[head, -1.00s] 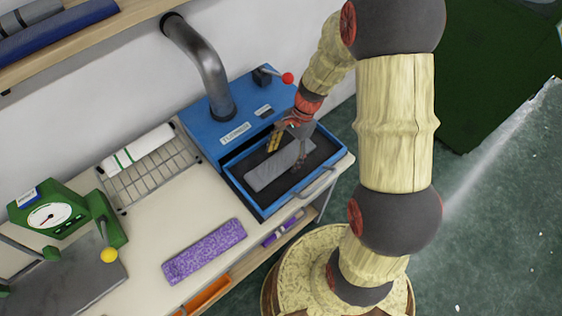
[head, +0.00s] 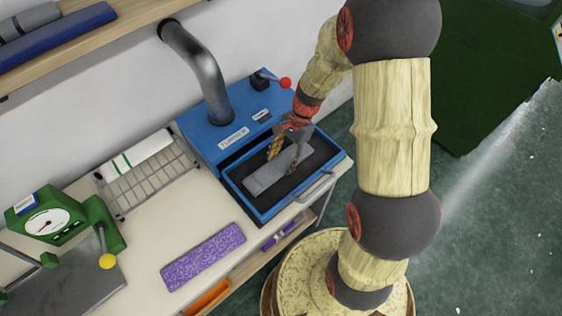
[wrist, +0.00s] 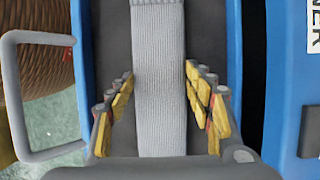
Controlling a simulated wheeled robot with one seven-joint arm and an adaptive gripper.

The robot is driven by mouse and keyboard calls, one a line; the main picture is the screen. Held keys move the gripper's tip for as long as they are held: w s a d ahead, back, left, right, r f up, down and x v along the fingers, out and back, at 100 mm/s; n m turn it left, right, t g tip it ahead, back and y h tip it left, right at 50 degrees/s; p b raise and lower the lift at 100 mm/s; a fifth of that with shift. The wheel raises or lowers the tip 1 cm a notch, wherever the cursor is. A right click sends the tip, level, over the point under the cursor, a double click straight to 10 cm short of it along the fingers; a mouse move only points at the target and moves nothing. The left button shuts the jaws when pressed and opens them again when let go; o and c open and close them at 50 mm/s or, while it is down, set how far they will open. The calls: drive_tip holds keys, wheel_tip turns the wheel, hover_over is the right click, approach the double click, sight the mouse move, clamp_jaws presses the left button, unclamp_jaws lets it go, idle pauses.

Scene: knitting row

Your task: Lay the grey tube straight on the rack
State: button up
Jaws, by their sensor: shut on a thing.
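The grey tube (head: 266,178) lies flat in the dark open tray (head: 238,190) of the blue machine. My gripper (head: 283,160) reaches down over it with one finger on each side. In the wrist view the ribbed tube (wrist: 158,60) runs lengthwise between the yellow-padded fingertips (wrist: 157,76), which are shut on its edges. The tube's near end is hidden by the gripper there. The wire rack (head: 160,182) stands left of the machine. A white tube with green stripes (head: 136,154) lies along its back, and its front part is bare.
A purple tube (head: 203,256) lies on the bench in front. A green dial scale (head: 50,218) stands at the left. The tray's handle (head: 314,188) sticks out at its front. A bent metal pipe (head: 203,70) rises from the blue machine (head: 205,130) beside the rack.

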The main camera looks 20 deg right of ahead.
sight(278, 166)
drive_tip(key=shift+r, duration=0.65)
wheel_tip(278, 166, up, 3)
drive_tip(key=shift+s+f+p, duration=0.1)
drive_tip(key=shift+f+p, duration=0.1)
drive_tip(key=shift+p, duration=0.55)
drive_tip(key=s+d+r+p, duration=0.2)
drive_tip(key=s+r+p, duration=0.1)
drive_tip(key=s+r, duration=0.6)
drive_tip(key=s, duration=0.4)
drive_tip(key=shift+s, duration=0.3)
drive_tip(key=shift+d, duration=0.15)
